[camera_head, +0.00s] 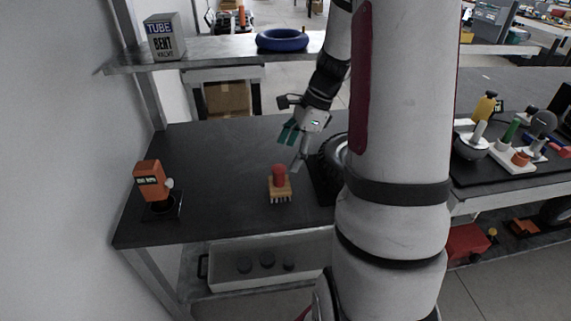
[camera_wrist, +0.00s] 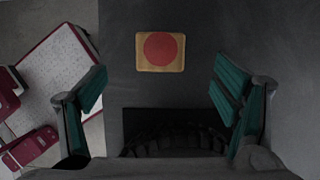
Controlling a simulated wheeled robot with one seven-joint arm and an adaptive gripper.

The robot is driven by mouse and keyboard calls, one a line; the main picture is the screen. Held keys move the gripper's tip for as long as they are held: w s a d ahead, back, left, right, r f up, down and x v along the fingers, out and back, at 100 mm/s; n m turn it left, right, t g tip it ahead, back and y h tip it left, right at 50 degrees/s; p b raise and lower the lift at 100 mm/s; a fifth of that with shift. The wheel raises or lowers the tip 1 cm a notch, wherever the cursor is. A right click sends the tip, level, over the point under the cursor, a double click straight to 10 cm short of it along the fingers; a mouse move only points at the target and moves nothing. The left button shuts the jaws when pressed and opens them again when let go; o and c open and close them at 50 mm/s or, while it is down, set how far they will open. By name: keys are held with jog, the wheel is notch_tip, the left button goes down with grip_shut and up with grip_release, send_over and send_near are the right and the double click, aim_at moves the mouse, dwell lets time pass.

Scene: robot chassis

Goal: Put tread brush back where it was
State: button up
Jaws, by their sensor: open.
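The tread brush (camera_head: 279,187) has a red knob on a wooden block with bristles below. It stands upright, bristles down, on the dark table, left of the tyre. In the wrist view the tread brush (camera_wrist: 160,51) shows from above as a red disc on a tan block. My gripper (camera_head: 294,149) is open and empty, above the table and a little behind and right of the brush. In the wrist view my gripper (camera_wrist: 160,90) has its green-padded fingers spread wide, with the brush ahead between them and not touched.
A tyre (camera_head: 333,160) stands right of the brush, partly hidden by my arm; its tread shows in the wrist view (camera_wrist: 175,138). An orange device (camera_head: 151,180) stands at the table's left. A shelf (camera_head: 215,51) behind holds a box (camera_head: 164,38) and a blue ring (camera_head: 282,40). The table's left middle is clear.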

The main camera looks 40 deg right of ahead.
jog(key=s+a+r+n+g+h, duration=0.1)
jog(key=s+a+r+n, duration=0.2)
jog(key=a+r+n, duration=0.4)
jog(key=s+a+r+n, duration=0.3)
jog(key=a+r+n, duration=0.15)
jog(key=a, duration=0.45)
jog(key=s+a+n+h, duration=0.1)
jog(key=s+a+n, duration=0.2)
jog(key=s+n, duration=0.3)
jog(key=s+a+r+n+h, duration=0.1)
jog(key=s+a+n, duration=0.2)
jog(key=s+n, duration=0.4)
jog(key=shift+s+a+r+t+h, duration=0.25)
jog(key=shift+s+t+h, duration=0.15)
jog(key=shift+s, duration=0.4)
jog(key=shift+r, duration=0.1)
notch_tip(320, 180, up, 10)
jog(key=t+p, duration=0.1)
jog(key=p, duration=0.7)
jog(key=shift+f+t, duration=0.25)
jog(key=shift+t, duration=0.15)
jog(key=shift+d, duration=0.1)
